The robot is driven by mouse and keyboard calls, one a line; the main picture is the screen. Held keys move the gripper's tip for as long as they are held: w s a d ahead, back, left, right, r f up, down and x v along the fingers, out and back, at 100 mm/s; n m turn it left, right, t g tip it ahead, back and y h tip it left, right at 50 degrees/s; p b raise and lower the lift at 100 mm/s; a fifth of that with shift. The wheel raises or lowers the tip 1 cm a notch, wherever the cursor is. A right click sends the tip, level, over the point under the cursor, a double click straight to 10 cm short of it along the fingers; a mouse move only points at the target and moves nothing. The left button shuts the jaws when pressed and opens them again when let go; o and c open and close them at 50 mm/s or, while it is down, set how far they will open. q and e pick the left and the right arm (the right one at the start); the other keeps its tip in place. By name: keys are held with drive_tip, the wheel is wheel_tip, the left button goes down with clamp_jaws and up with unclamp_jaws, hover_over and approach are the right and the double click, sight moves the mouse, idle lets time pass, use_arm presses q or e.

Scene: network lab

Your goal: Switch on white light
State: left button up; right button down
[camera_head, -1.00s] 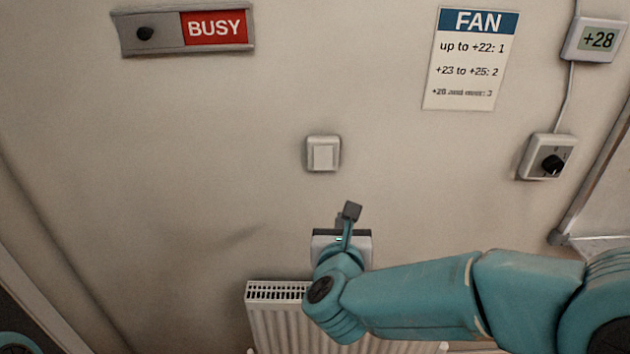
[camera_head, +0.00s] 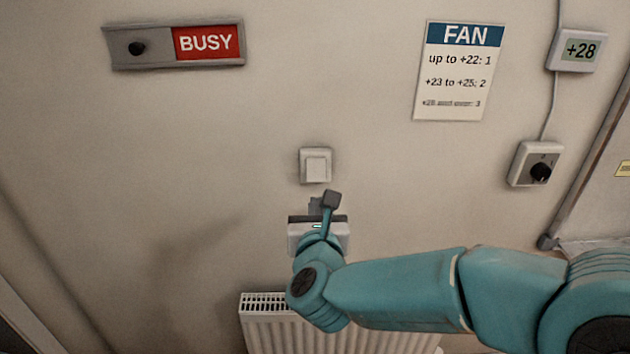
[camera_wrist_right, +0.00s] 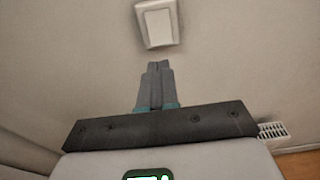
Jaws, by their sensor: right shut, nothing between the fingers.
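A white square wall switch (camera_head: 316,166) with a single rocker is on the wall near the middle of the head view. It also shows at the top of the right wrist view (camera_wrist_right: 158,22). My right gripper (camera_head: 316,206) is just below the switch in the head view, partly hidden by a grey block on my wrist. In the right wrist view its fingers (camera_wrist_right: 157,68) are together and empty, pointing toward the switch, with a gap of wall showing between. No lit lamp is in view. My left gripper is out of view.
A radiator (camera_head: 262,303) is below my right arm. A BUSY sign (camera_head: 175,45) is at upper left. A FAN notice (camera_head: 458,70), a +28 display (camera_head: 578,50) and a rotary knob switch (camera_head: 537,164) are at right. Wall around the switch is clear.

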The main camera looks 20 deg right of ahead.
sight(316, 179)
drive_tip(key=p+x, duration=0.3)
drive_tip(key=x, duration=0.6)
drive_tip(key=shift+w+d, duration=0.15)
drive_tip(key=f+b, duration=0.1)
drive_tip(key=b, duration=0.4)
drive_tip(key=shift+w+f+t, duration=0.15)
drive_tip(key=shift+f+t, duration=0.05)
drive_tip(key=shift+t, duration=0.2)
drive_tip(key=shift+r+p, duration=0.6)
drive_tip(key=shift+p, duration=0.05)
